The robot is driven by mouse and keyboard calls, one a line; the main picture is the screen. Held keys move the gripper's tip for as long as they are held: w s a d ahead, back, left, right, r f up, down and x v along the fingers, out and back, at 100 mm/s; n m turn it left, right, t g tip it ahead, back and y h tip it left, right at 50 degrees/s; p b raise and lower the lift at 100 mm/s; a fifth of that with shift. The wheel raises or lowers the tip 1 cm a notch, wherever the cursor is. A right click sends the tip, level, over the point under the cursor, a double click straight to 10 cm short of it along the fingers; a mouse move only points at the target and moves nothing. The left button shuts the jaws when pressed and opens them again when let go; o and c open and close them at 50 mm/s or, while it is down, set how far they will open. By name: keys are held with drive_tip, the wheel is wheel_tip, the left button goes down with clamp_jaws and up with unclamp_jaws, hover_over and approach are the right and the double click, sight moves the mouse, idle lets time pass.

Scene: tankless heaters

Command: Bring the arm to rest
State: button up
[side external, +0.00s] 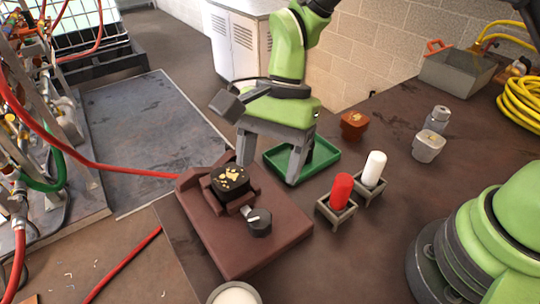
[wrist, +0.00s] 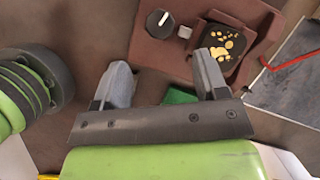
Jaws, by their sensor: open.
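My gripper (side external: 268,168) hangs fingers-down above the table, between the maroon fixture and the green tray (side external: 325,157). In the wrist view my gripper (wrist: 163,78) has its two fingers wide apart with nothing between them. The maroon fixture (side external: 265,250) carries a black round dish with gold pieces (side external: 230,180) and a black knob (side external: 259,223) with a white mark. The dish (wrist: 231,45) and knob (wrist: 160,23) also show in the wrist view, beyond the fingers. The gripper hides part of the green tray.
A red cylinder (side external: 340,190) and a white cylinder (side external: 374,168) stand in small holders right of the gripper. A brown cup (side external: 354,125), grey cup (side external: 428,146) and metal bottle (side external: 438,119) stand behind. A metal bin (side external: 455,75) and yellow hose (side external: 522,100) are at back right.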

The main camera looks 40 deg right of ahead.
drive_tip(key=s+d+r+n+t, duration=0.3)
drive_tip(key=d+r, duration=0.2)
drive_tip(key=r, duration=0.3)
drive_tip(key=s+d+r+n+t, duration=0.2)
drive_tip(key=s+d+r+t, duration=0.1)
drive_tip(key=d+r, duration=0.4)
drive_tip(key=s+d+r+n+t+h, duration=0.1)
drive_tip(key=s+d+r+n+t, duration=0.1)
drive_tip(key=s, duration=0.5)
drive_tip(key=shift+d+r+n+t+h, duration=0.15)
drive_tip(key=shift+d+n+t+h, duration=0.25)
drive_tip(key=shift+d+n+t, duration=0.25)
